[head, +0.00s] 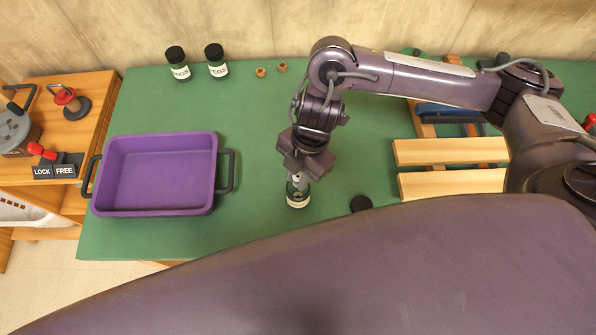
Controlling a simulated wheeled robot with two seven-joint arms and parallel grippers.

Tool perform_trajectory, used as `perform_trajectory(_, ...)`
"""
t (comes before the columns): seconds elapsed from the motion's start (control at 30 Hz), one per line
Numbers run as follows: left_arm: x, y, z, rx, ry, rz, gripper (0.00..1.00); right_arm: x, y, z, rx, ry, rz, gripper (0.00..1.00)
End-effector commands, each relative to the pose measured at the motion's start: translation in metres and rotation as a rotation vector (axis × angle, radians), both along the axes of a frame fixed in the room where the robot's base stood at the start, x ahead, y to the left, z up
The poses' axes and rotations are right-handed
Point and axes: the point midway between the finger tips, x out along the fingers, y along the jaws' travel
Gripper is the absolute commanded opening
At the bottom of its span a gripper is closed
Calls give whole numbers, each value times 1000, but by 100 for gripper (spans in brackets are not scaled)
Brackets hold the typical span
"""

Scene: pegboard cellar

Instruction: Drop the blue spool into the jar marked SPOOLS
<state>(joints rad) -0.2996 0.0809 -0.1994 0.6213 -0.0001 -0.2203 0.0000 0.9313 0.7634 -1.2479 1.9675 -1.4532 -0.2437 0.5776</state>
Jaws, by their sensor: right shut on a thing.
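My right gripper (298,178) points down at the mouth of a small glass jar (298,201) with a white label, which stands lidless on the green table. The label is too small to read. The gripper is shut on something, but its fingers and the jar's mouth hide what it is. I cannot make out the blue spool. A black lid (361,203) lies on the table to the right of the jar. My left gripper is not in view.
A purple tray (214,180) with dark handles stands left of the jar. Two black-capped jars (180,66) (217,62) with partly readable labels stand at the back, near two small wooden pieces (261,72). A slatted wooden rack (450,152) is at right. Green table (255,110) is bare between.

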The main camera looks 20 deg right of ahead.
Motion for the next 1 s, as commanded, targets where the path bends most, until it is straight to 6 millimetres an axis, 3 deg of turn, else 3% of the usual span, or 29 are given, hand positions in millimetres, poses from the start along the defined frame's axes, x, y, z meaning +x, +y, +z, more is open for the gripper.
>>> perform_trajectory(0.9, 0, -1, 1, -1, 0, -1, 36, 1, 0, -3, 0, -1, 0, 0)
perform_trajectory(0.93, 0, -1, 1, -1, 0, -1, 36, 1, 0, -3, 0, -1, 0, 24)
perform_trajectory(1.0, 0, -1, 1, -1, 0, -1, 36, 1, 0, -3, 0, -1, 0, 33)
